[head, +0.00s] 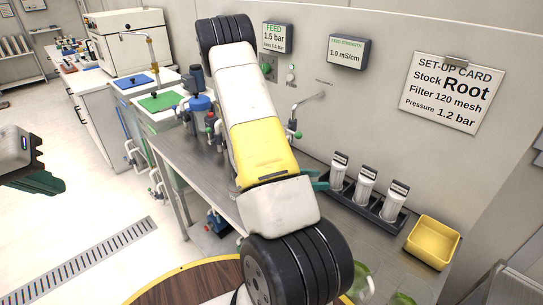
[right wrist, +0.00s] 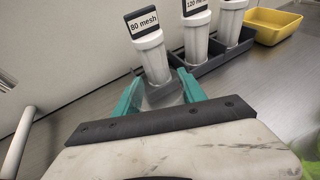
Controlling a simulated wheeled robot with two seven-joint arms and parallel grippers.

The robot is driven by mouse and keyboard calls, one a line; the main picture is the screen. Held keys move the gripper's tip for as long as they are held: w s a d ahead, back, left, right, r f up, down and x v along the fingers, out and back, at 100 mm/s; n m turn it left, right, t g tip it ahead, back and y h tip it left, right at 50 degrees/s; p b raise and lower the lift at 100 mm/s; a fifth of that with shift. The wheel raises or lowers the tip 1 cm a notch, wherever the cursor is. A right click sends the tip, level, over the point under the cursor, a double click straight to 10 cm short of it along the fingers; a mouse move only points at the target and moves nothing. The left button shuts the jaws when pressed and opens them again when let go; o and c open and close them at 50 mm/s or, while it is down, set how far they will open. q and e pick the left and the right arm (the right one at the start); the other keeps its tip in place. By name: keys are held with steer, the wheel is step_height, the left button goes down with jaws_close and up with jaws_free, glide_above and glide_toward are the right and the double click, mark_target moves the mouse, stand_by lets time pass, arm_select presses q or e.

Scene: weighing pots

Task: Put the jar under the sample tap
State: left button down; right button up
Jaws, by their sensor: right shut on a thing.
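My right gripper (right wrist: 162,98) has teal fingers closed around a clear, see-through thing, apparently the jar (right wrist: 163,96); its outline is faint. In the head view my right arm hides most of this gripper, and only a bit of a teal finger (head: 320,182) shows beside the filter rack. The likely sample tap (head: 306,101) is a grey spout on the wall panel, right of my arm, with a small valve below it. My left gripper (head: 40,180) is at the left edge, away from the bench, its fingers seen edge-on.
Several white labelled filters stand in a dark rack (head: 362,208) close beyond my right gripper. A yellow tray (head: 432,242) is to their right. A grey pipe (right wrist: 18,140) shows at the left of the wrist view. The steel bench (head: 195,165) has bare surface left of my arm.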

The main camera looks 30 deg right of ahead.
steer(key=w, duration=0.4)
steer(key=w+d, duration=0.1)
steer(key=w, duration=0.7)
steer(key=shift+w+d, duration=0.25)
steer(key=shift+w, duration=0.1)
steer(key=shift+w+f, duration=0.2)
steer(key=shift+w, duration=0.05)
step_height(320, 180, down, 3)
steer(key=shift+f, duration=0.1)
steer(key=o, duration=1.5)
